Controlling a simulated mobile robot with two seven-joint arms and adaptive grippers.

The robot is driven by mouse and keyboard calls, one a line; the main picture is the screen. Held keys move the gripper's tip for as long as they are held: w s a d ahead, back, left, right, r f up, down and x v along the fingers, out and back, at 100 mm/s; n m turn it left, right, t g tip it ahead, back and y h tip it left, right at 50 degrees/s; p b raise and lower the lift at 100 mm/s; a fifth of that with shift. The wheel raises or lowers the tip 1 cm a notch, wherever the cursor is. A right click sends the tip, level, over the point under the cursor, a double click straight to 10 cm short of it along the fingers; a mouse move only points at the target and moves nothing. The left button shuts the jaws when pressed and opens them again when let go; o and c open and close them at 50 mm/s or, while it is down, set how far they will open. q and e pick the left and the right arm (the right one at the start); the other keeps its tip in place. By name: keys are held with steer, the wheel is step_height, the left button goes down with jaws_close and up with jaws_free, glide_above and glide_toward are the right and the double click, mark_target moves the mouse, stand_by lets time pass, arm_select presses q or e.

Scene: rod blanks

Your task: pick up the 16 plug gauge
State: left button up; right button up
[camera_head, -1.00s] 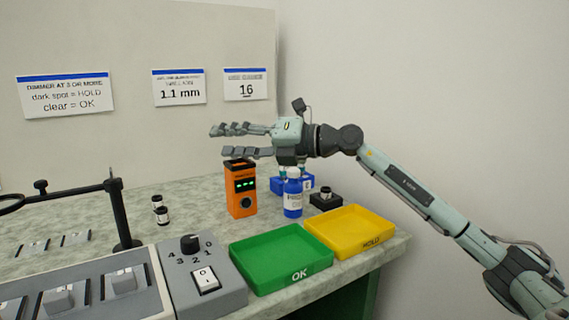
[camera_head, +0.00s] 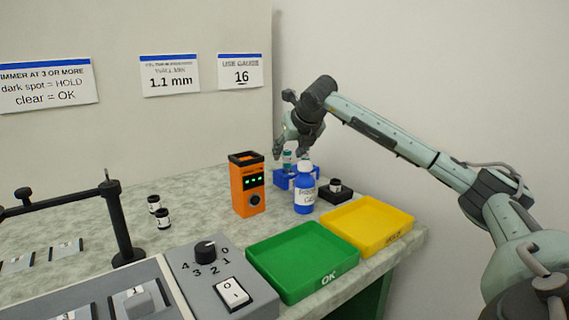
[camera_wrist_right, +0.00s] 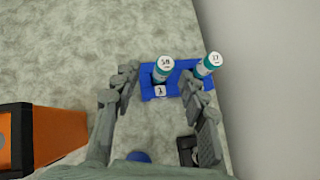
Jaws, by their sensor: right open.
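The blue gauge block (camera_head: 283,180) stands at the back right of the bench and holds teal plug gauges upright. In the right wrist view, the block (camera_wrist_right: 150,92) shows a left gauge (camera_wrist_right: 162,72) and a right gauge (camera_wrist_right: 206,68) marked 17. The left gauge's cap number is too small to read surely. In the head view, a teal gauge (camera_head: 287,158) shows below my right gripper (camera_head: 289,150). My right gripper points down, open and empty. In the wrist view its fingers (camera_wrist_right: 158,80) lie either side of the left gauge; contact cannot be told. My left gripper is out of view.
A blue-and-white bottle (camera_head: 304,195) stands in front of the block, beside a black holder (camera_head: 334,192). An orange device (camera_head: 246,190) stands left. Green OK (camera_head: 290,296) and yellow HOLD (camera_head: 385,247) trays lie in front. The wall sign (camera_head: 240,72) reads USE GAUGE 16.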

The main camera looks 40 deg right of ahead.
mark_target(289, 156)
steer(key=x, duration=0.4)
steer(key=shift+d+f+p, duration=0.25)
steer(key=shift+f+p, duration=0.05)
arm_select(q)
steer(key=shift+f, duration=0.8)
arm_select(e)
jaws_close()
